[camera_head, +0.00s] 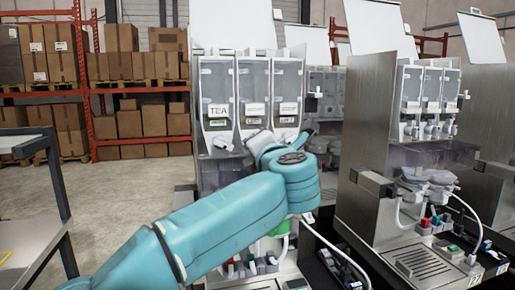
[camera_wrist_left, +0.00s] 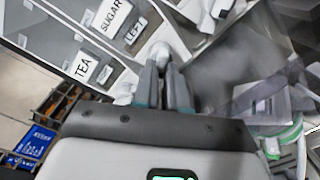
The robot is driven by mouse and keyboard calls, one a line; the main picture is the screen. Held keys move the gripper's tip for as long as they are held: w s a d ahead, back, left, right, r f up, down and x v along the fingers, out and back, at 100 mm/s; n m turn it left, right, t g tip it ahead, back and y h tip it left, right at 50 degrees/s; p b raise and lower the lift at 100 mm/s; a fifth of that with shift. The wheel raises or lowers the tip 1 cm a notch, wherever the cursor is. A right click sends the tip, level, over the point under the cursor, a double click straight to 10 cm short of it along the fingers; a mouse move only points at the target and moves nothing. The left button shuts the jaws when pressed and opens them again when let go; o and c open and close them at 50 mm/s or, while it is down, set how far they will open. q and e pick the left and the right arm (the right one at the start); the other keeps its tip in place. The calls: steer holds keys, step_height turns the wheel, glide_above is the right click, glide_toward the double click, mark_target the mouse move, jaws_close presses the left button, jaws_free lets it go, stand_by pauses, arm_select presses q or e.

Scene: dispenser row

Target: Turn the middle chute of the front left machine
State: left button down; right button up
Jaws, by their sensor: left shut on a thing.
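The front left machine (camera_head: 206,170) has three clear canisters in a row, the left one labelled TEA (camera_head: 218,111). In the left wrist view, the TEA label (camera_wrist_left: 83,67) and a SUGAR LEFT label (camera_wrist_left: 115,22) show. My left gripper (camera_wrist_left: 166,72) is shut on the white middle chute (camera_wrist_left: 162,50), below the SUGAR canister. A second white chute (camera_wrist_left: 125,90) sits beside the fingers, on the TEA side. In the head view my teal left arm crosses in front of the machine and hides the middle chute and the fingertips. My right gripper is not in view.
A second metal machine (camera_head: 370,130) with similar canisters stands to the right. A grey table (camera_head: 30,195) is at the left edge. Red shelving with boxes (camera_head: 125,70) stands behind, with open floor (camera_head: 115,205) before it. A white hose (camera_head: 335,250) hangs near the machine's base.

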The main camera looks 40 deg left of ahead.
arm_select(q)
steer(key=shift+r, duration=0.1)
steer(key=c, duration=1.2)
jaws_free()
steer(key=shift+o, duration=0.2)
